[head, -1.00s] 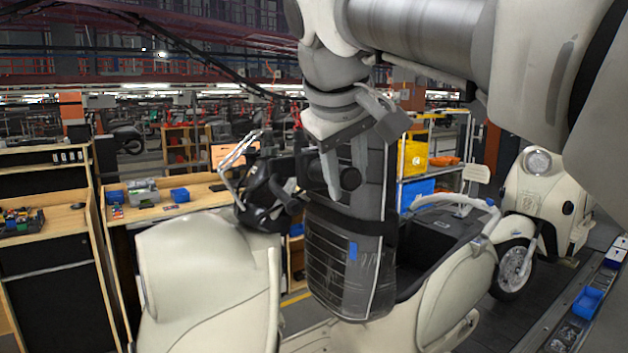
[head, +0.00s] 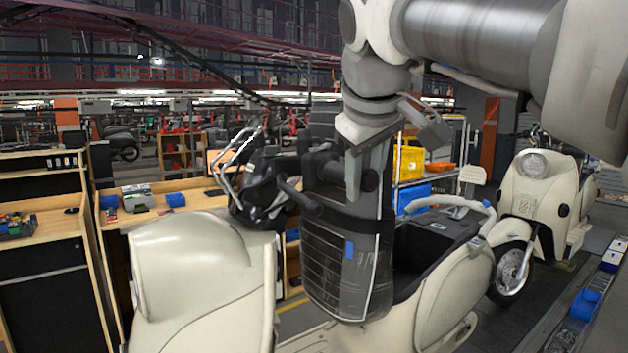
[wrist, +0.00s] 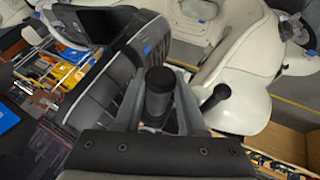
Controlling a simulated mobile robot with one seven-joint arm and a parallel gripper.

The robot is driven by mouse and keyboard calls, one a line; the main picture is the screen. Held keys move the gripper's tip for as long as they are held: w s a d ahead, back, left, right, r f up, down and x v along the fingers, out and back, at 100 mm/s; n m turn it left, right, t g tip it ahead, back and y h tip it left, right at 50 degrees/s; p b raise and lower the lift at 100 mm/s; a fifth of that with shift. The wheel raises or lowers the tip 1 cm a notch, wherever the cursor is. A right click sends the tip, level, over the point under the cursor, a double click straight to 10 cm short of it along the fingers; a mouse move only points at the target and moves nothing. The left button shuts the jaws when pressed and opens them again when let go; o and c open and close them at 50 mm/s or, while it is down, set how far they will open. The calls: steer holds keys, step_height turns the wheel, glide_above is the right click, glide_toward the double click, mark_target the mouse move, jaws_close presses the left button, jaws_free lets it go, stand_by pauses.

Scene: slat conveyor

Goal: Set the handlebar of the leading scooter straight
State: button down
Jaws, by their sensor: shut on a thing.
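The leading scooter (head: 195,265) is the near cream one, its front at the left of the head view. Its black handlebar (head: 262,195) carries bent chrome bars and sits above the front body. One grip (head: 302,198) points right and is free; it shows in the wrist view (wrist: 215,97) too. My gripper (head: 354,182) is shut on the other black grip, whose round end shows between my fingers in the wrist view (wrist: 159,88). I cannot tell exactly how far the handlebar is turned from the body.
A second cream scooter (head: 530,205) stands behind at right. Wooden workbenches (head: 45,225) with blue bins line the left. A rail with a blue bin (head: 585,305) runs along the right.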

steer(key=shift+d+f, duration=0.25)
steer(key=shift+f, duration=0.1)
steer(key=d, duration=0.1)
steer(key=w+d+f+b, duration=0.1)
steer(key=d+n+y+b, duration=0.1)
steer(key=shift+w+f, duration=0.35)
steer(key=shift+c, duration=2.1)
jaws_free()
steer(key=shift+r, duration=0.15)
steer(key=shift+r, duration=0.1)
